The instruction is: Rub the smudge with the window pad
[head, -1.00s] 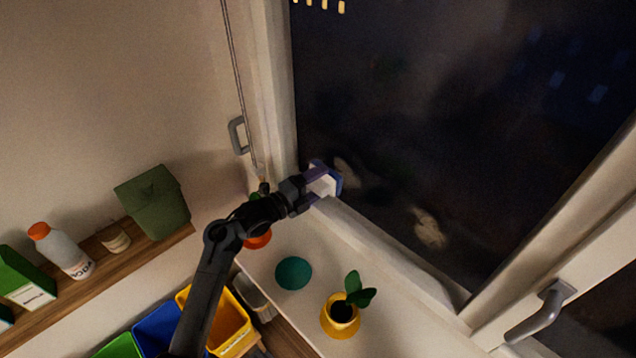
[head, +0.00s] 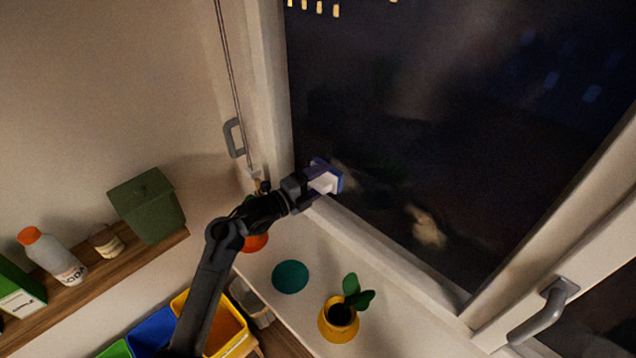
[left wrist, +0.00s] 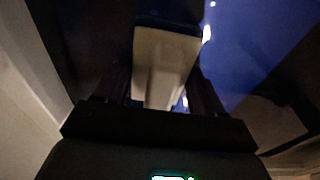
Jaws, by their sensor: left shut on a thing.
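My left gripper (head: 318,183) is shut on the window pad (head: 328,181), a white block with a blue-purple face. The pad is at the lower left of the dark window pane (head: 450,110), close to the glass; I cannot tell if it touches. In the left wrist view the pad (left wrist: 165,65) sits between the two dark fingers. A pale smudge (head: 426,227) shows on the lower pane, right of the pad. Another faint pale patch (head: 345,171) shows just beside the pad, partly hidden by it. My right gripper is not in view.
On the sill (head: 262,270) are a teal disc (head: 290,277), a yellow pot with a plant (head: 339,318) and a red-orange pot (head: 254,241) partly behind my arm. A window handle (head: 545,312) is at the lower right. A shelf (head: 95,270) and coloured bins (head: 222,325) are at the left.

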